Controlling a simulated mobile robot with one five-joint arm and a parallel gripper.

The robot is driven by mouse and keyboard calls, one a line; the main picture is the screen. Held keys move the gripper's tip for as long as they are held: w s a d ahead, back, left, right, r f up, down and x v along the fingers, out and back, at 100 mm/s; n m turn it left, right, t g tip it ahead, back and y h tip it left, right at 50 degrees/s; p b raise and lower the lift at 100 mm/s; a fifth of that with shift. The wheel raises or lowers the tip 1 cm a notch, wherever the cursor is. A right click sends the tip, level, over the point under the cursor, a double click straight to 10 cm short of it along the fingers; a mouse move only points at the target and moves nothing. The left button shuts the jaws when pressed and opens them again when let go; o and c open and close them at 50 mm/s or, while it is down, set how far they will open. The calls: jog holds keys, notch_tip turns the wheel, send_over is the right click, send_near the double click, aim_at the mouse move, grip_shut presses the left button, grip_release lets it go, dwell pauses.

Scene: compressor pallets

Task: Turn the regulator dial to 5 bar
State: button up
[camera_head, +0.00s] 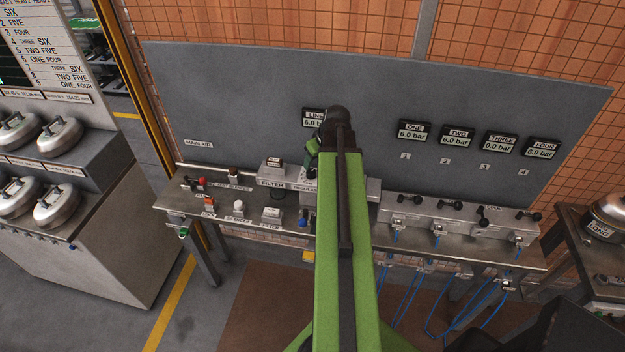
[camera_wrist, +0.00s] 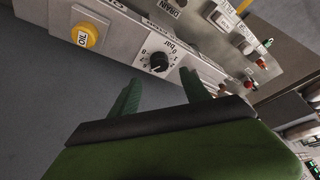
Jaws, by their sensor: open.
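The regulator dial (camera_wrist: 159,62) is a black round knob on a white scale plate marked in bar, in the wrist view. Its pointer is too small to read surely. My gripper (camera_wrist: 160,76) is open, with its two green fingertips just short of the knob, one to each side of it; I see no contact. In the head view my gripper (camera_head: 312,154) is above the regulator area, and my arm hides the dial. The line display (camera_head: 313,120), partly covered by my arm, reads 6.0.
A yellow oil button (camera_wrist: 86,36) is left of the dial; a drain label (camera_wrist: 171,8) is above it. The filter block (camera_head: 271,182) is beside the regulator. Several valve handles (camera_head: 450,205) line the bench at right.

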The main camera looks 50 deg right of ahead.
aim_at(311, 171)
jog(key=b+x, duration=0.5)
jog(key=x, duration=0.2)
jog(key=shift+w+f+b, duration=0.15)
jog(key=shift+f+b, duration=0.2)
jog(key=shift+f, duration=0.05)
jog(key=shift+r, duration=0.1)
